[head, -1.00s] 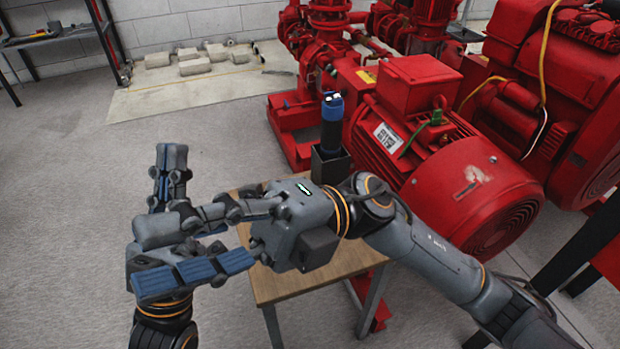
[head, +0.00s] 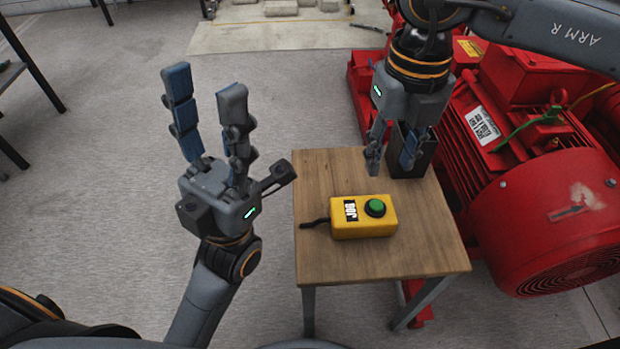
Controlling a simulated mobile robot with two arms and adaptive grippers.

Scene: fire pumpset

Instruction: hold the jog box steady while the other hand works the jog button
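The jog box (head: 350,228) is a yellow box lying on the wooden table, with a green button (head: 375,207) on top. My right gripper (head: 392,162) comes down from the upper right, fingers pointing down and apart. It is above and behind the box, not touching it, with nothing visible between its fingers.
The small wooden table (head: 330,272) has bare room in front of and left of the box. A dark upright holder (head: 424,158) stands at its back right, partly hidden by my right gripper. The red motor (head: 540,200) is close on the right. Open floor is on the left.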

